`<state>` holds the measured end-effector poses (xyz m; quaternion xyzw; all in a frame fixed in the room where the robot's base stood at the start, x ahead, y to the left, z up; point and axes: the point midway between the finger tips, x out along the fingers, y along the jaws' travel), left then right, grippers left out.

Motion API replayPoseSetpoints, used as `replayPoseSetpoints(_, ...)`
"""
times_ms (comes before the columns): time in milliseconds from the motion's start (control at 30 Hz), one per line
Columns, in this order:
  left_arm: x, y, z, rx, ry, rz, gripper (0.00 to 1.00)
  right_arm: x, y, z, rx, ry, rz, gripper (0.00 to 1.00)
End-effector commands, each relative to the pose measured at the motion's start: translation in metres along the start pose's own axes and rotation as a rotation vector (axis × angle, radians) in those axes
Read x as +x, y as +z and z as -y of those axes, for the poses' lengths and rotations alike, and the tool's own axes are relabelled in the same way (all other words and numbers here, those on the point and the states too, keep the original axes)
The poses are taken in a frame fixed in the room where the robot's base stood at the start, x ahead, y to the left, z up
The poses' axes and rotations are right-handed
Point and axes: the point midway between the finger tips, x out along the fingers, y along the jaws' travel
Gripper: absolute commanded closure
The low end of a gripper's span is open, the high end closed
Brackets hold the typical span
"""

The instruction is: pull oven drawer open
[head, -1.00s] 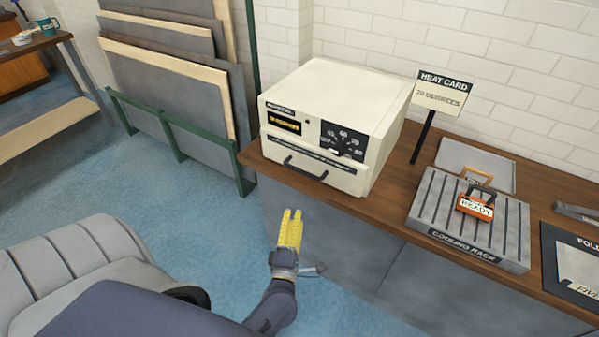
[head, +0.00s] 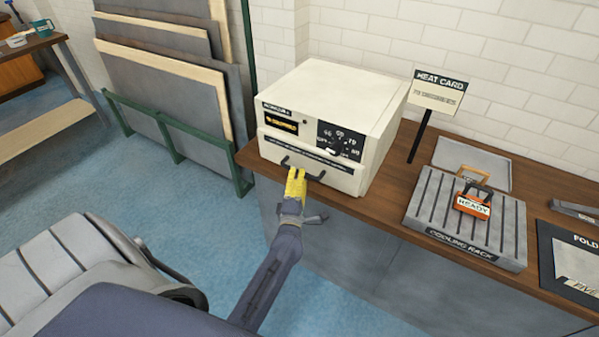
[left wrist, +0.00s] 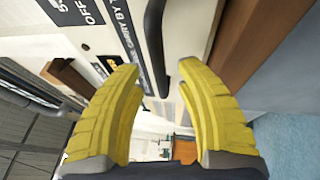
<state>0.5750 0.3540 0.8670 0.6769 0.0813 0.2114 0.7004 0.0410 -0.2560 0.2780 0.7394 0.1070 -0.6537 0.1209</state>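The white oven (head: 335,120) stands on the wooden bench, with a dial and a small lit display on its front. Its drawer (head: 340,180) is the lower front panel, flush with the body, with a dark bar handle (head: 318,177). My left gripper (head: 296,172) is right in front of the handle. In the left wrist view, my left gripper (left wrist: 160,68) has its yellow fingers apart. The handle (left wrist: 155,45) runs in the gap between the fingertips, and I see no clear contact. The drawer's inside is hidden. My right gripper is not in view.
A rack of panels (head: 175,90) stands at the left. The floor before the oven is clear beside my arm.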

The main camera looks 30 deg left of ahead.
Motion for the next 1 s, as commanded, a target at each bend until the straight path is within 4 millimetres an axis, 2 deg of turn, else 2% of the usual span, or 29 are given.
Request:
replayPoseSetpoints(100,0.013,0.0,0.0,0.0,0.001,-0.001,0.64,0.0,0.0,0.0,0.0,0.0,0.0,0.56)
replayPoseSetpoints(300,0.023,0.0,0.0,0.001,0.0,0.0,0.64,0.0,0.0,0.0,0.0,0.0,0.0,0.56)
replayPoseSetpoints(700,0.025,0.0,0.0,0.001,0.0,0.0,0.64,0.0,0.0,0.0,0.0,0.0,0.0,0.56)
replayPoseSetpoints(1000,0.025,0.0,0.0,0.001,0.0,0.0,0.98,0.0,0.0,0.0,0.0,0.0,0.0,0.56)
